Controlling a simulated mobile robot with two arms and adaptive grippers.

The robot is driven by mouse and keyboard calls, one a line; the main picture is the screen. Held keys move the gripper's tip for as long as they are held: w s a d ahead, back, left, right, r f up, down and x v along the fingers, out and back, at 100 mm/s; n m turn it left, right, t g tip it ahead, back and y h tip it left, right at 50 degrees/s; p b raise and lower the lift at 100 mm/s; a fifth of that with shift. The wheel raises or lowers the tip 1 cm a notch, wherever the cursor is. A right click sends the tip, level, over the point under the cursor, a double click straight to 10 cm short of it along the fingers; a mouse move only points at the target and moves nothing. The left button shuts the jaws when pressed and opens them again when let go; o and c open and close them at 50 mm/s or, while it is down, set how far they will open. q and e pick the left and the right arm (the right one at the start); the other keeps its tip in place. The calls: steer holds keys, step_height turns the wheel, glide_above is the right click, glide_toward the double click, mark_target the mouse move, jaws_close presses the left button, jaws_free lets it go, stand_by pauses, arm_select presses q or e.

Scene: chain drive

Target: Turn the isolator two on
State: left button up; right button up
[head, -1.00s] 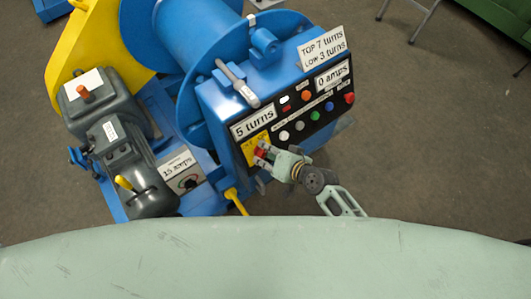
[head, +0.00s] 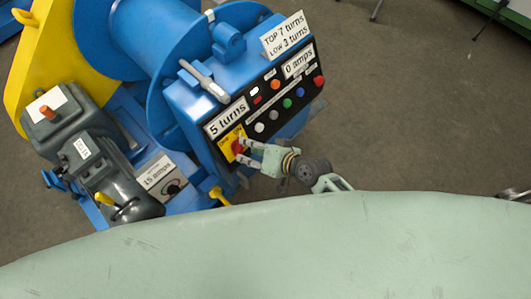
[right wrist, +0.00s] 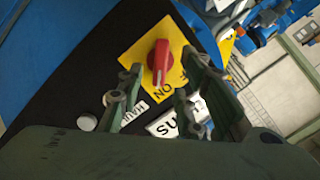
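A red rotary knob (head: 238,147) sits on a yellow plate (head: 228,139) at the lower left of the black control panel. In the right wrist view the red knob (right wrist: 160,61) stands upright in the picture, its lower end near the letters "ON" on the yellow plate (right wrist: 137,52). My right gripper (head: 243,151) is at this plate. Its fingers (right wrist: 161,82) are spread on either side of the knob, with gaps showing, so it is open and not clamped. No tag reading "isolator two" is legible. My left gripper is not in view.
The black panel also carries several coloured buttons, such as a red one (head: 319,81), and a "5 turns" label (head: 226,117). A black dial (head: 172,187) sits by a "15 amps" label. Grey motor housings (head: 60,120) stand left.

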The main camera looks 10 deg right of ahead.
steer(key=v, duration=0.8)
steer(key=s+d+f+g+h, duration=0.1)
steer(key=s+d+f+h, duration=0.1)
steer(key=d+f, duration=0.35)
steer(key=s+d+f+h, duration=0.1)
steer(key=s+d+f, duration=0.15)
steer(key=f, duration=0.65)
steer(key=s+d+f+g+h, duration=0.1)
steer(key=s+d+f+h, duration=0.15)
steer(key=f, duration=0.45)
steer(key=s+d+f+n+g+h, duration=0.1)
steer(key=s+d+f+g, duration=0.1)
steer(key=s+f, duration=0.5)
steer(key=s+d+f+n+g+h, duration=0.1)
steer(key=s+f, duration=0.7)
steer(key=s, duration=1)
steer(key=d+n+g, duration=0.1)
steer(key=d+g, duration=0.1)
steer(key=shift+s+d+n, duration=0.25)
steer(key=shift+d+n, duration=0.05)
steer(key=shift+d, duration=0.1)
